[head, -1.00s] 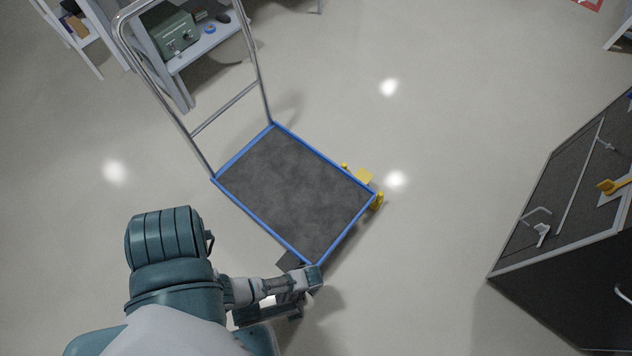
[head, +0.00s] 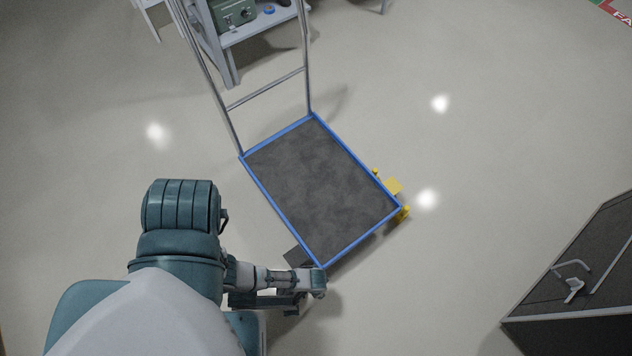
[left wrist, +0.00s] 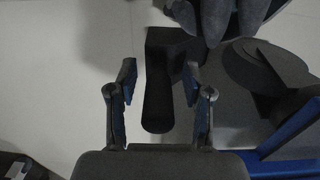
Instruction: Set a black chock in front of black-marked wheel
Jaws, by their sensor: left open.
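A black piece (left wrist: 160,85), which looks like the chock with a rounded handle, lies between the fingers of my left gripper (left wrist: 160,80) in the left wrist view. The gripper is open, and gaps show on both sides of the piece. A dark round wheel (left wrist: 265,65) is to its right, near the cart's blue edge. In the head view a dark flat piece (head: 298,257), probably the same chock, shows beside the cart's near corner. My left forearm covers part of that area. No black marking is clear on the wheel. My right gripper is not in view.
The platform cart (head: 320,190) has a blue rim, a dark deck and a tall metal handle. A yellow plate (head: 393,186) and a yellow part (head: 402,213) are at its right side. A dark cabinet (head: 575,300) stands at right. The floor between is clear.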

